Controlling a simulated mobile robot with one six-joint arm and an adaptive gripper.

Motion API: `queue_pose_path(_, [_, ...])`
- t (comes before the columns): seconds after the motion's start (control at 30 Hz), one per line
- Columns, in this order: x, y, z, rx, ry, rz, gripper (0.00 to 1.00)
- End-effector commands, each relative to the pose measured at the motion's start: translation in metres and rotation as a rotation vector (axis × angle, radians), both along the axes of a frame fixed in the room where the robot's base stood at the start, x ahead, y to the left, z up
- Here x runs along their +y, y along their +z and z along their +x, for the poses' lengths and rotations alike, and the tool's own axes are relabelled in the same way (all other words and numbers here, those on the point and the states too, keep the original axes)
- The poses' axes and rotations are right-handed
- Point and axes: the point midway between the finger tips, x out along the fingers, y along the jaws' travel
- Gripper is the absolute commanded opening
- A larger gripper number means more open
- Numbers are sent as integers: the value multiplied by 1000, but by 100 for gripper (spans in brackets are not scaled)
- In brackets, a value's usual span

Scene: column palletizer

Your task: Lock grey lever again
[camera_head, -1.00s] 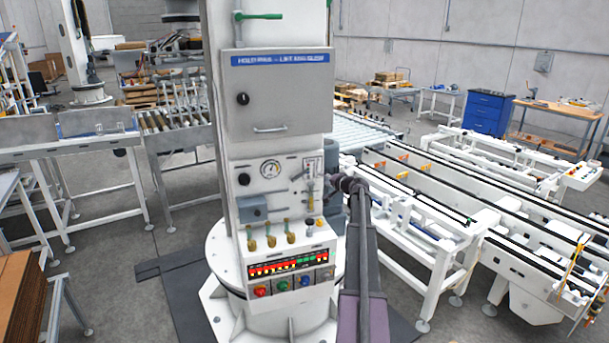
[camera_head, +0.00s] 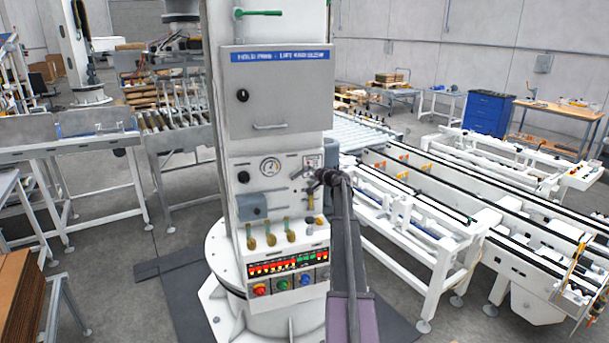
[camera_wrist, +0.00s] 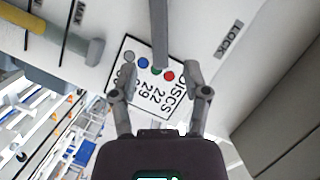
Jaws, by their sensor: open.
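The grey lever (camera_wrist: 160,36) hangs into the wrist view from the top as a straight bar, its lower end between and just ahead of my fingers. My gripper (camera_wrist: 154,82) is open, with a finger on either side of the lever's line; I cannot tell whether either touches it. A LOCK label (camera_wrist: 228,40) is on the white panel to the right of the lever. In the head view my gripper (camera_head: 314,182) is at the right edge of the control cabinet (camera_head: 275,215), beside the gauge, and partly hides the lever area there.
In the wrist view a label plate (camera_wrist: 148,75) with coloured dots lies behind the fingers, and a grey handle with a yellow end (camera_wrist: 70,45) is at the left. Brass-coloured valves (camera_head: 270,238) and coloured buttons (camera_head: 283,285) are lower on the cabinet. A conveyor (camera_head: 430,215) stands to the right.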

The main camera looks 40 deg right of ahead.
Motion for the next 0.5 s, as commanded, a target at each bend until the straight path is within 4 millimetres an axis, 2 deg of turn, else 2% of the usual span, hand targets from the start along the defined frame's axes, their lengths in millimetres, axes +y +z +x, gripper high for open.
queue_pose_path(0.03, [-2, -3, 10, 0, 1, 0, 60])
queue_pose_path(0.2, [-3, -6, 29, 0, 0, 0, 60])
queue_pose_path(0.5, [-3, -8, 42, 0, 0, 0, 60])
